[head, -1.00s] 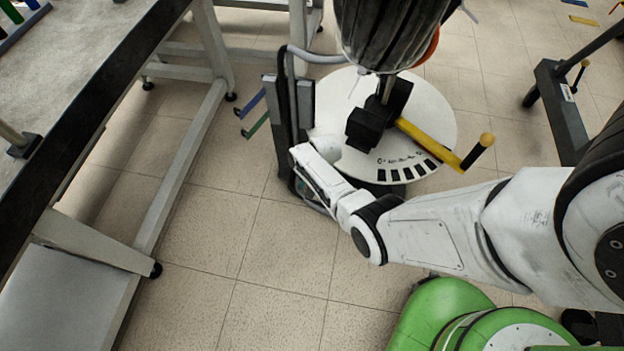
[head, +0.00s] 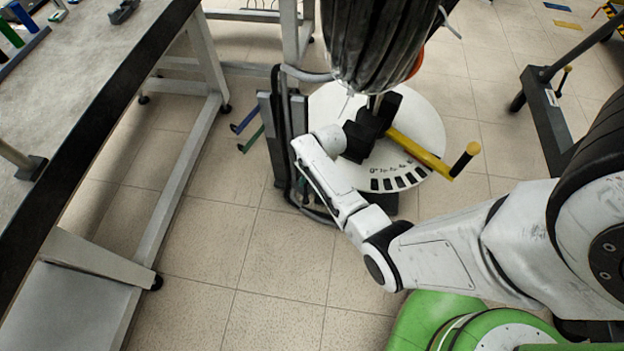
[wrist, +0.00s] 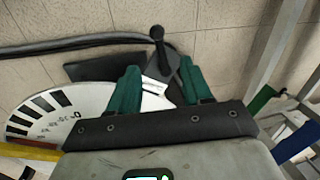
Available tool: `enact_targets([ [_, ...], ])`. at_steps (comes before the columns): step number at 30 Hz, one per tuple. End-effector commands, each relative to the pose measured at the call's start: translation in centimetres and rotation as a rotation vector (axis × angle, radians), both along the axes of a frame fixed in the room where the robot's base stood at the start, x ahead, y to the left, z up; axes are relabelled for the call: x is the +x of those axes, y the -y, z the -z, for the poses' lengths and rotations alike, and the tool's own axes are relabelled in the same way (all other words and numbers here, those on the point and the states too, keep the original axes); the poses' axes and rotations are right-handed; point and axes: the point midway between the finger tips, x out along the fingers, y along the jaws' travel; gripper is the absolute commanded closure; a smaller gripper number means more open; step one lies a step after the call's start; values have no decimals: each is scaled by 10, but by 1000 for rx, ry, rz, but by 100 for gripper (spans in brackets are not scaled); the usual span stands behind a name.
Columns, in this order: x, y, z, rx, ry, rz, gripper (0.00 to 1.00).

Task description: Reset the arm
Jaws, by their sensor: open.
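My gripper shows in the wrist view (wrist: 160,85) as two green fingers standing apart, with nothing between them. In the head view my white arm reaches left from the lower right, and its bent end hides most of the gripper. The arm's end is in front of a white round disc (head: 425,115) with black marks along its rim. That disc also shows at the left of the wrist view (wrist: 85,105), beyond the fingers.
A grey workbench (head: 110,60) fills the left. A dark post (head: 272,130) with blue and green hooks stands close beside the arm's end. A yellow bar (head: 418,150) crosses the disc. A black ribbed bundle (head: 375,45) hangs above. Tiled floor (head: 230,250) between is clear.

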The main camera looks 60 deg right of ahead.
Motion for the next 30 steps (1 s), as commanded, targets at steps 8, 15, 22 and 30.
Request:
enact_targets([
  [8,0,0,0,0,0,0,51],
  [15,-4,-6,-5,-14,-5,-43,51],
  [22,-37,-52,-49,-102,-28,-348,51],
  [30,-99,-120,-129,-193,-47,-782,51],
])
